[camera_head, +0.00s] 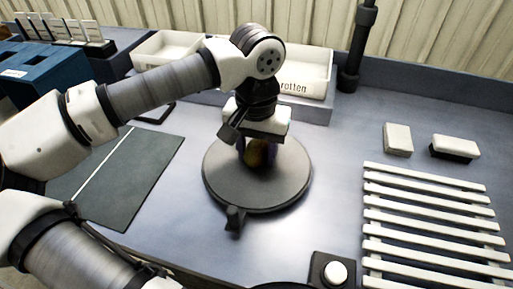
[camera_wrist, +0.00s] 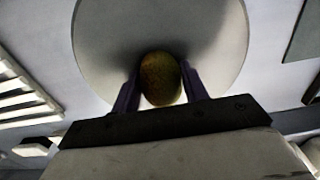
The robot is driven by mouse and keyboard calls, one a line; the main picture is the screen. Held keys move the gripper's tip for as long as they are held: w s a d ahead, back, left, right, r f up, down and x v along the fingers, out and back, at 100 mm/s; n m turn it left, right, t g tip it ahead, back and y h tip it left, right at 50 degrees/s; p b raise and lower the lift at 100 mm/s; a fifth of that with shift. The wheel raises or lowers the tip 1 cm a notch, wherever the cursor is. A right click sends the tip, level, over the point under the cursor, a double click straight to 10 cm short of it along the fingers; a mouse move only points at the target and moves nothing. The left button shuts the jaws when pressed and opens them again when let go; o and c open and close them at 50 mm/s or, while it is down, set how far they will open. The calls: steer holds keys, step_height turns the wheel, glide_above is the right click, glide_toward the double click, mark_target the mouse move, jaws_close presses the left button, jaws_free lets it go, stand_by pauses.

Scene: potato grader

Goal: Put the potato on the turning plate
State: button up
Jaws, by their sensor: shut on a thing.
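The potato (camera_head: 257,154) is yellow-brown and sits between the fingers of my gripper (camera_head: 259,152), over the far half of the round grey turning plate (camera_head: 250,190). In the wrist view the potato (camera_wrist: 160,78) shows between two dark purple fingers (camera_wrist: 160,92), which are closed on its sides. The turning plate (camera_wrist: 100,35) lies beyond it in that view. My gripper points down. I cannot tell whether the potato touches the plate. The wrist partly hides the potato in the head view.
A white bin marked "rotten" (camera_head: 303,87) stands behind the plate, with another white bin (camera_head: 165,50) left of it. A white slatted rack (camera_head: 425,225) lies at right, with two small blocks (camera_head: 398,139) behind it. A white button (camera_head: 336,272) is at the front. A dark mat (camera_head: 135,175) lies left.

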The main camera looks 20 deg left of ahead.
mark_target(256, 147)
steer(key=o, duration=1)
steer(key=shift+f, duration=0.1)
step_height(256, 147, up, 12)
steer(key=shift+r+b, duration=0.2)
steer(key=shift+b, duration=0.25)
